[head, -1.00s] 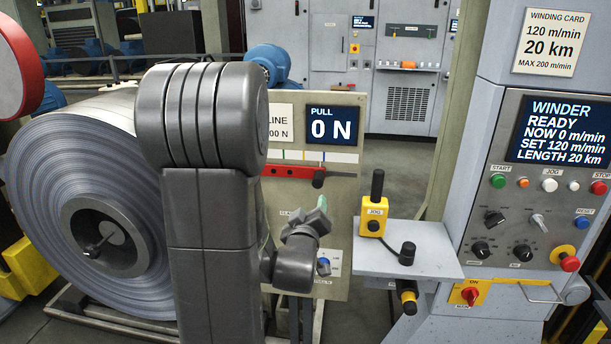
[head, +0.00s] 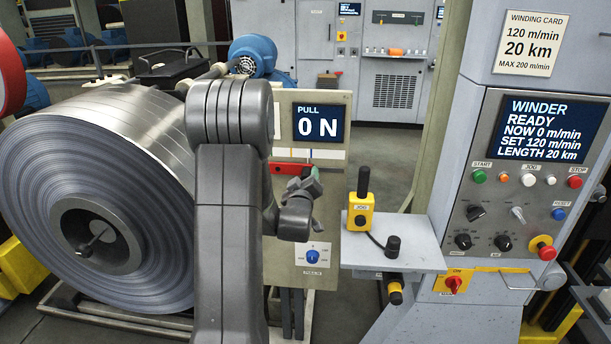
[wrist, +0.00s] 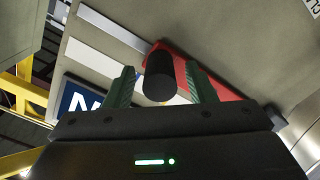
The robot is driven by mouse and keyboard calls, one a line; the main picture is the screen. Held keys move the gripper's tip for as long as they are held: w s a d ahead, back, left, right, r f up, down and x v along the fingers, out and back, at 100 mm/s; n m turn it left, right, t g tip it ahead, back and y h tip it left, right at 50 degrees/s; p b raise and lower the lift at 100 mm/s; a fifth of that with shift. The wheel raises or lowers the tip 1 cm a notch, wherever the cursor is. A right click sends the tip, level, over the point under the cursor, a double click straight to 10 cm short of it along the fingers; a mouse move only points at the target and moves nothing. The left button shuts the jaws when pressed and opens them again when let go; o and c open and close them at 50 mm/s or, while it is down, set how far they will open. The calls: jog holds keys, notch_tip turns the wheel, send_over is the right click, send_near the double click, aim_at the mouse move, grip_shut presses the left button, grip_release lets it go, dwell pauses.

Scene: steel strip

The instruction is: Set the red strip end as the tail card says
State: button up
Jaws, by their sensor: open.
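A red bar (head: 289,168) is on the panel below the PULL display, partly hidden behind my arm. In the wrist view, the red bar (wrist: 230,90) lies behind a black round knob (wrist: 160,78). My gripper (wrist: 160,88) is open, with one green finger on each side of the knob. Gaps show between knob and fingers, and I see no grip on it. In the head view my gripper (head: 308,186) is in front of the bar's right end and hides the knob. I cannot make out a tail card.
The PULL display (head: 319,124) reads 0 N. A large steel coil (head: 100,200) stands at left. At right, a shelf (head: 420,258) carries a yellow JOG box (head: 360,215). The winder screen (head: 546,128) reads READY, 0 m/min. The winding card (head: 528,42) says 120 m/min, 20 km.

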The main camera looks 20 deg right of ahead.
jog(key=shift+w+d, duration=0.15)
jog(key=shift+w, duration=0.05)
grip_shut()
jog(key=shift+f+b, duration=0.15)
jog(key=shift+b, duration=0.4)
jog(key=shift+s+d+b, duration=0.15)
jog(key=shift+d+b, duration=0.05)
jog(key=shift+b, duration=0.25)
jog(key=shift+s+d+b, duration=0.1)
jog(key=shift+d+b, duration=0.1)
jog(key=shift+b, duration=0.35)
